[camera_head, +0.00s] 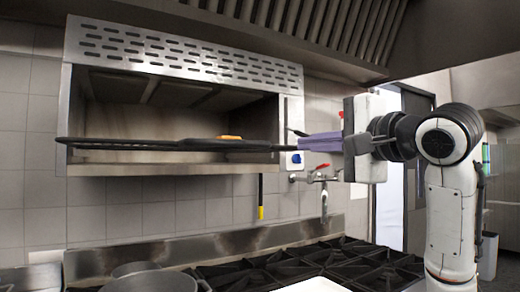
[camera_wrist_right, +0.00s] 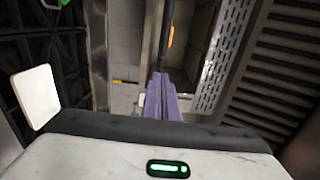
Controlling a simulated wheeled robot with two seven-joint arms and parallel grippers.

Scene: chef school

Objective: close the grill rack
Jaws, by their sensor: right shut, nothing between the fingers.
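The grill (camera_head: 185,45) is a steel box with a slotted top and an open front, mounted on the tiled wall. Its dark rack (camera_head: 160,145) sticks out in front of the opening, seen nearly edge-on. In the right wrist view the rack (camera_wrist_right: 165,30) is a dark bar beyond the fingertips. My right gripper (camera_head: 302,144) has purple fingers, shut and empty, pointing left at the rack's right end. The fingertips look very close to the rack; I cannot tell if they touch. The purple fingers also show in the right wrist view (camera_wrist_right: 160,85). My left gripper is out of view.
A small orange item (camera_head: 230,137) shows at the rack. Below are a black stove (camera_head: 335,265), a dark pot (camera_head: 150,281) and a white board (camera_head: 312,285). A wall tap (camera_head: 322,180) is under my right gripper. A hood (camera_head: 300,30) hangs above.

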